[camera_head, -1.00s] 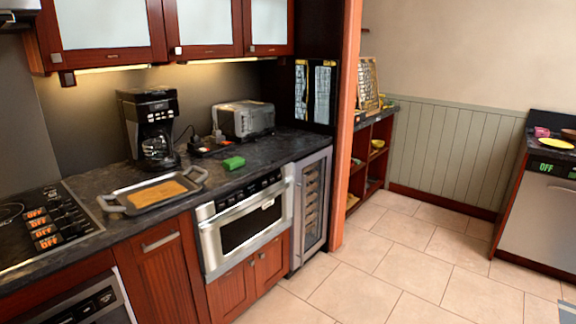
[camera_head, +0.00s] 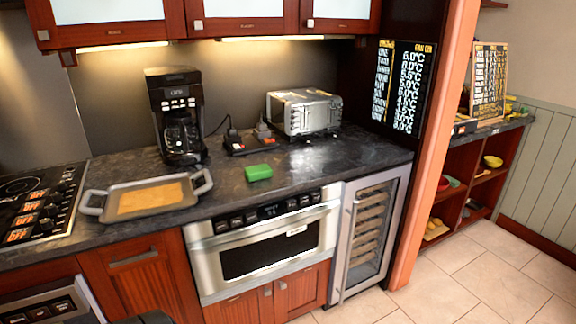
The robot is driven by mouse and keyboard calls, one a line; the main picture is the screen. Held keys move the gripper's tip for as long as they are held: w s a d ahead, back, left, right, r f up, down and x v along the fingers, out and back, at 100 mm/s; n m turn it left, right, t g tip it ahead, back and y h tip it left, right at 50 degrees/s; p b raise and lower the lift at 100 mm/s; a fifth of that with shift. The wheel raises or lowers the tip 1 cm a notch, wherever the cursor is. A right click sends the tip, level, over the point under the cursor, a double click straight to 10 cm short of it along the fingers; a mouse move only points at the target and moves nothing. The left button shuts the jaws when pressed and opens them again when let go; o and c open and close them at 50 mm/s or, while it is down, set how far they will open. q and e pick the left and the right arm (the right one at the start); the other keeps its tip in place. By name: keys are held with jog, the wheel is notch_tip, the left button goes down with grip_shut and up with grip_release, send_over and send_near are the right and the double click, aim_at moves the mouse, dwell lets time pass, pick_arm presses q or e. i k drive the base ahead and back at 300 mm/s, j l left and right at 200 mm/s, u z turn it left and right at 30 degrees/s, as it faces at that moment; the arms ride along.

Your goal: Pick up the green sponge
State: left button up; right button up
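The green sponge (camera_head: 258,172) lies flat on the dark stone counter (camera_head: 235,210), near the middle of the view. It sits above the microwave drawer (camera_head: 265,248), to the right of a metal tray, and nothing covers it. The microwave drawer is shut. Neither of my grippers can be made out; a small dark shape at the bottom edge is too cut off to identify.
A metal tray with a tan board (camera_head: 150,197) and a coffee maker (camera_head: 178,115) stand left of the sponge. Behind it are a small black device (camera_head: 248,143) and a toaster oven (camera_head: 304,111). Counter right of the sponge is clear. Upper cabinets (camera_head: 240,18) hang above.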

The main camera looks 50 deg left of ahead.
aim_at(257, 172)
jog(key=i+l+u, duration=0.1)
jog(key=i+u, duration=0.3)
jog(key=i+l+u, duration=0.25)
jog(key=i+u, duration=0.15)
jog(key=i, duration=0.1)
